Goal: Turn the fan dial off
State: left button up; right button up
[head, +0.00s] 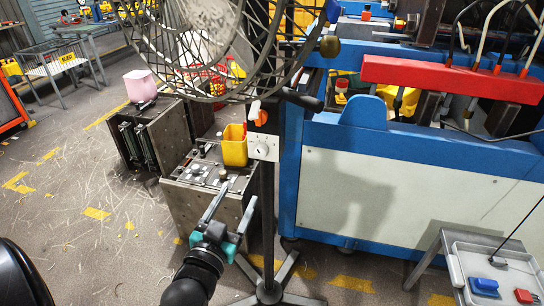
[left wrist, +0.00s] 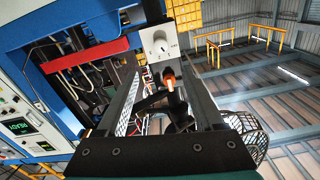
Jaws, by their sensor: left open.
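The fan dial (head: 262,150) is a small knob on a white control plate on the fan's dark pole, in the middle of the head view. In the left wrist view the dial (left wrist: 159,46) shows on its white plate, beyond and between the fingertips. My left gripper (head: 239,191) is open and empty, below and a little left of the plate, apart from it. Its two fingers also show in the left wrist view (left wrist: 160,72). The fan's wire cage (head: 205,45) is above the plate. My right gripper is not in view.
An orange knob (head: 261,117) is just above the plate. A yellow container (head: 235,146) stands close on the left, on a metal block (head: 205,200). A blue-framed machine (head: 400,190) fills the right. A grey tray (head: 500,275) is at lower right. Floor at left is mostly clear.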

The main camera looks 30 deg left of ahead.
aim_at(260, 154)
pick_arm(q)
jog(key=b+x, duration=0.1)
jog(key=x, duration=1.4)
jog(key=shift+b, duration=0.4)
grip_shut()
